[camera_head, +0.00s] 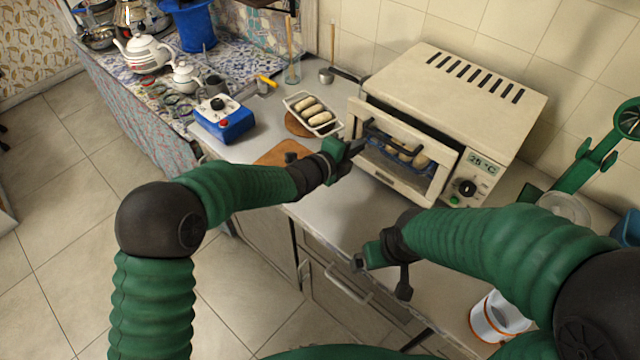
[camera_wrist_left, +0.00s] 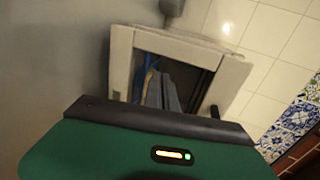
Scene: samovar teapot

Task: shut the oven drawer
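The cream oven (camera_head: 455,80) stands on the counter against the tiled wall. Its drawer (camera_head: 402,187), a cream-framed front with a dark bar handle (camera_head: 385,138), stands out from the body, with bread loaves on a rack inside. My left gripper (camera_head: 350,150) is just in front of the drawer's left side; contact cannot be made out. In the left wrist view, its grey fingers (camera_wrist_left: 163,92) lie close together before the cream frame (camera_wrist_left: 190,45), with nothing visible between them. My right gripper (camera_head: 382,270) hangs over the counter's front edge, lower right; its finger gap is unclear.
A tray of loaves (camera_head: 314,113) and a wooden board (camera_head: 285,153) lie left of the oven. Bare counter lies in front of the oven.

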